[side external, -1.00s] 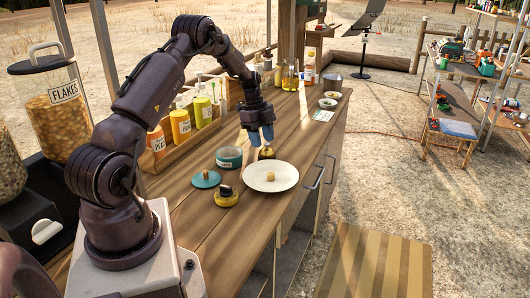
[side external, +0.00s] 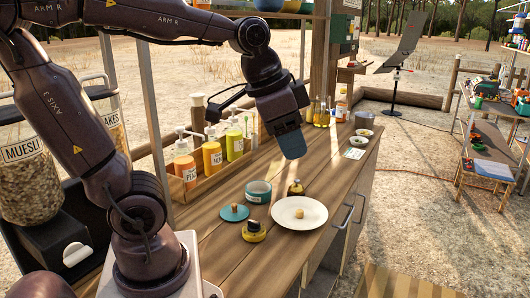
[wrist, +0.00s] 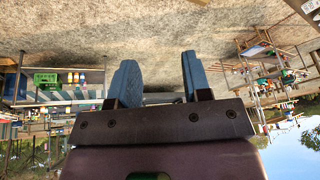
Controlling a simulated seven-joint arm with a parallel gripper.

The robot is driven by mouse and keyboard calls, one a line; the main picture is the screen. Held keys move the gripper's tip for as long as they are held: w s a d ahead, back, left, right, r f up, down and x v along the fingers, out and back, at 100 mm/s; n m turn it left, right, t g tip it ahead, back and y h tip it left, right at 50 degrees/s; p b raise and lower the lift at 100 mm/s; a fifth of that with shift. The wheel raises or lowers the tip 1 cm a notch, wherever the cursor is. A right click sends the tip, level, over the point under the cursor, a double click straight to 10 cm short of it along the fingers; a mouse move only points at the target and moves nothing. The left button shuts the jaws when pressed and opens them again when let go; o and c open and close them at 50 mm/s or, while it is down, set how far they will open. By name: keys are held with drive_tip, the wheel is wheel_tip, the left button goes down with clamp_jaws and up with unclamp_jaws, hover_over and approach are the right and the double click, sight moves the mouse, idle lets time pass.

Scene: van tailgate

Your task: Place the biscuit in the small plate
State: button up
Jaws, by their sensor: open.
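A small tan piece that looks like the biscuit (side external: 299,212) lies near the middle of a round white plate (side external: 314,223) on the wooden counter. My gripper (side external: 293,150) is raised above the counter behind the plate, well clear of it, with its blue fingers pointing down in the side view. In the wrist view my gripper (wrist: 158,75) is open, with nothing between its fingers. The wrist view shows neither plate nor biscuit; it looks out over the ground and shelves.
A small brass-coloured jar (side external: 295,189) stands just behind the plate. A teal bowl (side external: 258,193), a teal lid (side external: 233,213) and a yellow-and-black pot (side external: 254,233) are to its left. Sauce bottles (side external: 212,159) stand in a wooden rack. Small bowls (side external: 364,133) sit farther back.

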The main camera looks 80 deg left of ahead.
drive_tip(key=s, duration=0.1)
drive_tip(key=s+d+n, duration=0.1)
drive_tip(key=s, duration=0.1)
drive_tip(key=s+d+f+n+t, duration=0.1)
drive_tip(key=s, duration=0.1)
drive_tip(key=shift+d+f, duration=0.1)
drive_tip(key=shift+d, duration=0.15)
